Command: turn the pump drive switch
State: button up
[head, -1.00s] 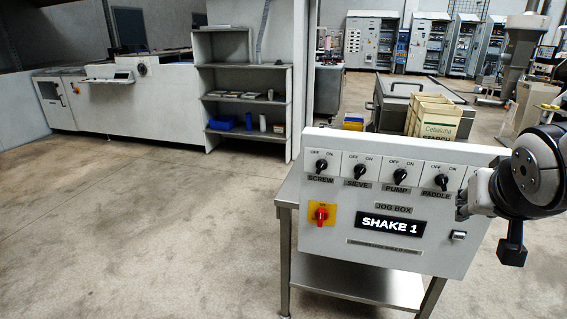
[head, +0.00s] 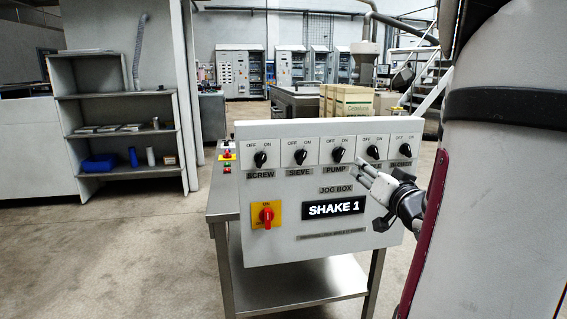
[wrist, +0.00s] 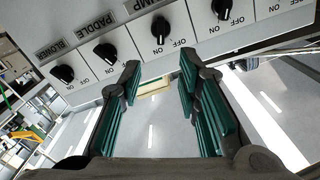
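The pump switch (head: 338,154) is a black knob on the sloped light-grey panel of the jog box (head: 290,225), third from the left, with OFF and ON printed above it and a PUMP label below. In the wrist view the panel appears upside down, with the pump knob (wrist: 160,28) ahead of the finger gap. My gripper (head: 364,172) is in front of the panel, just right of and below the pump knob, partly covering the PADDLE label. Its green-padded fingers (wrist: 157,78) are spread, with nothing between them.
Screw (head: 260,158), sieve (head: 300,156), paddle (head: 373,153) and blower (head: 404,151) knobs flank it. A red switch on a yellow plate (head: 267,215) and a SHAKE 1 display (head: 333,208) sit below. The box stands on a metal table (head: 290,288). Floor at left is clear.

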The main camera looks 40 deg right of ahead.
aim_at(343, 153)
jog(key=b+x, duration=0.3)
jog(key=x, duration=1)
jog(key=shift+w+d, duration=0.1)
jog(key=shift+w, duration=0.3)
grip_shut()
